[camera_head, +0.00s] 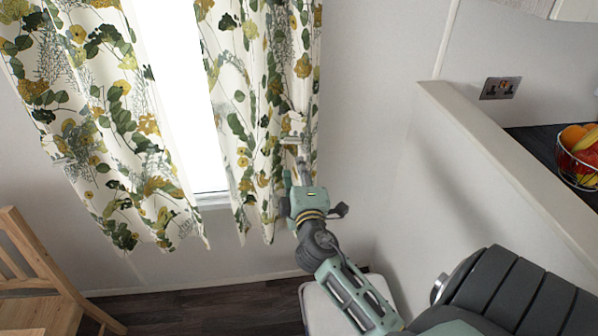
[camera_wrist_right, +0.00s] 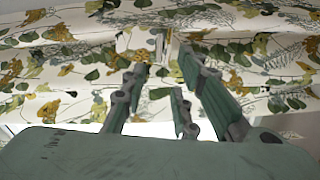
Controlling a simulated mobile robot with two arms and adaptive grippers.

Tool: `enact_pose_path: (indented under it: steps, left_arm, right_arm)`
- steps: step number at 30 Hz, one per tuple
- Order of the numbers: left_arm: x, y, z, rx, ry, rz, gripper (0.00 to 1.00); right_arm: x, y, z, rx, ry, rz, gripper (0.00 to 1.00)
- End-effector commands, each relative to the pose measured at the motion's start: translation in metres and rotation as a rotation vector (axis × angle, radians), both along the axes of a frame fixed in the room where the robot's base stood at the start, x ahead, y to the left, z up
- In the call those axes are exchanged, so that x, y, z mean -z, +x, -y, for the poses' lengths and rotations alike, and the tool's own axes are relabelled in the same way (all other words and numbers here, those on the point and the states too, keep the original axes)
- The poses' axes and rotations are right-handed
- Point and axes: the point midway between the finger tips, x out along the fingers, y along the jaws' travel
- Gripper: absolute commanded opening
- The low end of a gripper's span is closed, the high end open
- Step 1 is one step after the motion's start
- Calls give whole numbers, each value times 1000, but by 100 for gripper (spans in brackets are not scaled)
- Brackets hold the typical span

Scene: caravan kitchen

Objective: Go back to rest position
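My right gripper (camera_head: 294,160) reaches up in front of the right curtain panel (camera_head: 262,85), near its right edge. In the right wrist view its fingers (camera_wrist_right: 165,85) stand apart with a gap between them, and the patterned curtain (camera_wrist_right: 75,70) fills the view beyond them. I cannot tell whether the fingertips touch the cloth. I see nothing held between them. My left gripper is not in view.
A left curtain panel (camera_head: 90,110) hangs beside the bright window (camera_head: 185,90). A wooden chair (camera_head: 35,280) stands at lower left. A half wall (camera_head: 480,200) is at right, with a fruit bowl (camera_head: 580,165) on a dark counter behind it. A pale stool-like thing (camera_head: 318,310) is below my arm.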

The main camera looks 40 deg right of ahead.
Motion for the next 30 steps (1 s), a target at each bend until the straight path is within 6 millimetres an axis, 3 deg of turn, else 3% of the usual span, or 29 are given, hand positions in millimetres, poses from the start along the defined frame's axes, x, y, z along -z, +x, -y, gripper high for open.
enact_pose_path:
  steps: [10,14,17,19,23,26,30]
  left_arm:
    - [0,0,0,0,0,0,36]
    - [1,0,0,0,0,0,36]
    - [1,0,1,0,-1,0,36]
    - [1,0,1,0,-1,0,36]
    - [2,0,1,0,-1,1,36]
    - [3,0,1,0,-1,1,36]
    - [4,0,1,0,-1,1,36]
  right_arm:
    - [3,1,0,-2,3,-4,27]
    - [37,3,-6,-22,52,-52,27]
    - [95,1,-18,-48,141,-131,27]
    - [146,-6,-29,-66,223,-202,27]
    - [241,-31,-54,-82,386,-332,27]
    - [309,-63,-74,-77,512,-430,27]
    - [395,-121,-102,-42,684,-559,27]
